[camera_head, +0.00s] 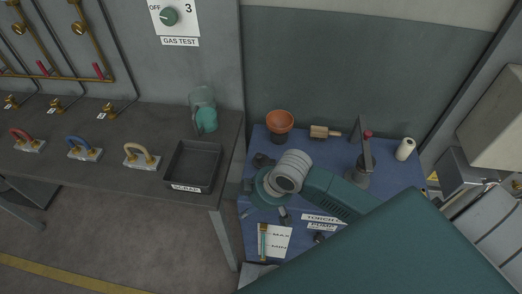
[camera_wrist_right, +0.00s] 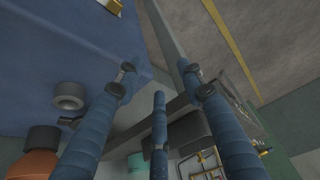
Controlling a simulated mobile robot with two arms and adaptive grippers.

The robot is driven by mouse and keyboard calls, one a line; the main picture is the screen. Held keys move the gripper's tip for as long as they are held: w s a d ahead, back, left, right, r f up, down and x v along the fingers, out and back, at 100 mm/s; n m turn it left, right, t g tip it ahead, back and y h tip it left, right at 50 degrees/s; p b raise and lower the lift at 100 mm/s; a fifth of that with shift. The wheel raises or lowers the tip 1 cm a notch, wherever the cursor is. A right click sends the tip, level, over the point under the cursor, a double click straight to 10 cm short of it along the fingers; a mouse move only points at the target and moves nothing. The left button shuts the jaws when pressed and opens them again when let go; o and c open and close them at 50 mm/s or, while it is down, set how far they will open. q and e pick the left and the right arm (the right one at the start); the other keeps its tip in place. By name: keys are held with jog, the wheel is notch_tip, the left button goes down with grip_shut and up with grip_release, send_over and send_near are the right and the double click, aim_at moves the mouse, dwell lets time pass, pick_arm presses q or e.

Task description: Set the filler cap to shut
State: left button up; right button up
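I cannot pick out the filler cap for certain. A short grey ring-shaped piece (camera_wrist_right: 68,101) with a dark centre lies on the blue bench top in the right wrist view, with a small black piece beside it. I cannot tell whether it is the cap. My right gripper (camera_head: 263,200) is over the left part of the blue bench in the head view, and my teal forearm and grey wrist hide what is under them. In the right wrist view its blue fingers (camera_wrist_right: 157,72) are spread with nothing between them. My left gripper is in neither view.
On the blue bench (camera_head: 350,200) are an orange pot (camera_head: 280,121), a wooden-handled brush (camera_head: 324,132), a grey stand (camera_head: 362,165), a white roll (camera_head: 405,149), and a MAX/MIN card (camera_head: 275,241). The dark bench left holds a scrap tray (camera_head: 194,165) and several handles. Floor shows between the benches.

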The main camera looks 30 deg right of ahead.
jog(key=w+d+r, duration=0.6)
jog(key=w+d, duration=0.2)
send_near(259, 155)
jog(key=p+x, duration=0.3)
jog(key=x, duration=0.3)
jog(key=shift+w+a+f, duration=0.1)
jog(key=shift+f, duration=0.2)
jog(key=shift+x, duration=0.75)
grip_shut()
